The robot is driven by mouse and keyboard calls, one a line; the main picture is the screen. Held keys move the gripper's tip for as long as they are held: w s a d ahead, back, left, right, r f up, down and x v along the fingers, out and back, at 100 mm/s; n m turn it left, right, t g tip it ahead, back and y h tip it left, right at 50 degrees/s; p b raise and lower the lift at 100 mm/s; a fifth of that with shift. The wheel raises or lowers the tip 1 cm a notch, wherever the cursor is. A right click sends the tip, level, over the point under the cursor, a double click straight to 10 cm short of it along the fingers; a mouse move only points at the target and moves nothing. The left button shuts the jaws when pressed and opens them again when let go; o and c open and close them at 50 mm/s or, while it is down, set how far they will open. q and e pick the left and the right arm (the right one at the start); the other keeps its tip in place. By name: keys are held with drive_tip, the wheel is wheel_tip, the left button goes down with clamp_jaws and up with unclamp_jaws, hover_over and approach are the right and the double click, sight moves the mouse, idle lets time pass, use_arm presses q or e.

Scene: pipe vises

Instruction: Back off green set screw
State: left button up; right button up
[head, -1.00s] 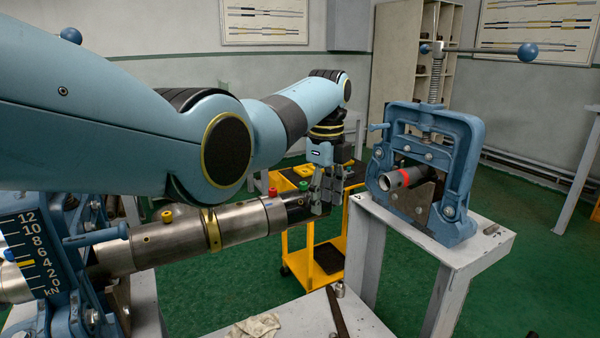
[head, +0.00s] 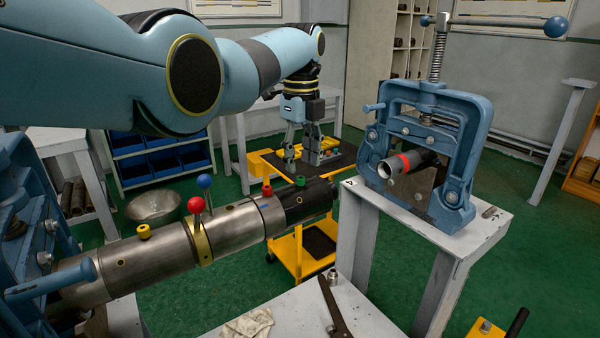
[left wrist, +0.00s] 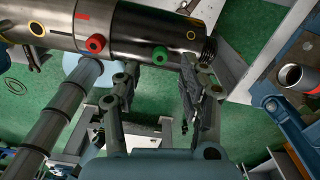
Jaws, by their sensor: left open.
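The green set screw (head: 300,181) stands up from the dark end section of a steel pipe (head: 236,226). It also shows in the left wrist view (left wrist: 160,55), ahead of and roughly between the fingertips. My left gripper (head: 302,164) is open and empty, pointing down, just above the screw in the head view. Its fingers (left wrist: 158,80) look apart from the screw. A red set screw (head: 267,190) sits to the left on the pipe, and a yellow one (head: 143,231) further left. My right gripper is not in view.
Red (head: 196,204) and blue (head: 205,181) ball-ended pins rise from the pipe's brass collar. A blue vise (head: 470,130) holding a shorter pipe (head: 396,165) stands on a grey stand at right. A yellow cart (head: 287,245) is behind. A cloth and wrench lie on the front bench.

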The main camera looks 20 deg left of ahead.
sight(301, 177)
use_arm(q)
wheel_tip(301, 177, down, 3)
drive_tip(key=shift+r, duration=0.1)
drive_tip(key=shift+f+b, duration=0.3)
drive_tip(key=shift+f, duration=0.2)
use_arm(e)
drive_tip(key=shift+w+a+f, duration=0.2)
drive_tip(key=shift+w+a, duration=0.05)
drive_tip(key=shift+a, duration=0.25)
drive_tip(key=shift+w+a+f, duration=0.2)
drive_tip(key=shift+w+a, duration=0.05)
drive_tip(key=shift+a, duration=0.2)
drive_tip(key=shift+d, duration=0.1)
use_arm(q)
clamp_jaws()
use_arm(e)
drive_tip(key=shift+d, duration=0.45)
